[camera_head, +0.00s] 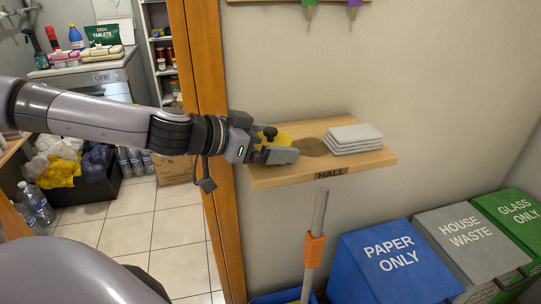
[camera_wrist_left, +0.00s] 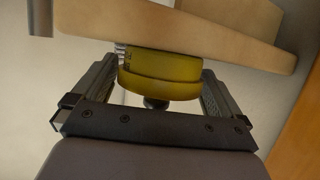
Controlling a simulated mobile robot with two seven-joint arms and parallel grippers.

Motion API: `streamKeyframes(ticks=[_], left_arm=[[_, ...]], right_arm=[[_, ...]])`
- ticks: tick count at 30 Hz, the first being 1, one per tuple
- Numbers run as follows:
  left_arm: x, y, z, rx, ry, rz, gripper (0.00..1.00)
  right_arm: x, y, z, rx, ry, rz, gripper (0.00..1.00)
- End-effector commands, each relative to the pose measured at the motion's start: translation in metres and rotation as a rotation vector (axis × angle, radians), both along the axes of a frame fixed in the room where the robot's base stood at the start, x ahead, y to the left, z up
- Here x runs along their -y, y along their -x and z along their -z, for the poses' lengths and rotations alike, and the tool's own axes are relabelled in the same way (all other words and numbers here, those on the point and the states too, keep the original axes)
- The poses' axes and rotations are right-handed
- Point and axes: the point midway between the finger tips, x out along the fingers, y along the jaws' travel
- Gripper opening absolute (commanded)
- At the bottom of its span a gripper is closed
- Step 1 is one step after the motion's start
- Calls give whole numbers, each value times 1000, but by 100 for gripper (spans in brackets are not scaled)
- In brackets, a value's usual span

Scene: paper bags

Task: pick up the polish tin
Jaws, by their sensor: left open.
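The polish tin, a round yellow tin (camera_head: 284,138), is on the left part of the wooden shelf marked HALL (camera_head: 372,160). My left gripper (camera_head: 287,148) is at the shelf's left end, open, and partly covers the tin in the head view. In the left wrist view the yellow tin (camera_wrist_left: 160,85) lies between the two spread fingers of my left gripper (camera_wrist_left: 158,80), with a visible gap on its right side. A dark knob shows by the tin. My right gripper is not in view.
An orange-gripped pole (camera_head: 314,248) stands below the shelf. Blue (camera_head: 390,262), grey (camera_head: 462,244) and green bins (camera_head: 510,215) stand lower right. A wooden door frame (camera_head: 205,90) is left.

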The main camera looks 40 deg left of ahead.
Motion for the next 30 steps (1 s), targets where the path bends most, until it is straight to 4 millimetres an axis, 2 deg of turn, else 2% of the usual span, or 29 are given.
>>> streamKeyframes(ticks=[7, 9, 11, 23, 30], left_arm=[[0, 0, -1, 1, 0, 0, 100], [0, 0, -1, 1, 0, 0, 77], [0, 0, -1, 1, 0, 0, 59], [0, 0, -2, 1, 0, 0, 59], [0, -1, -21, 4, -2, 2, 59]], right_arm=[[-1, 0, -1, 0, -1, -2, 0], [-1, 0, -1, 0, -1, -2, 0], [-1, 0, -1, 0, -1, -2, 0], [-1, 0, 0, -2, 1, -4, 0], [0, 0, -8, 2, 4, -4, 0]])
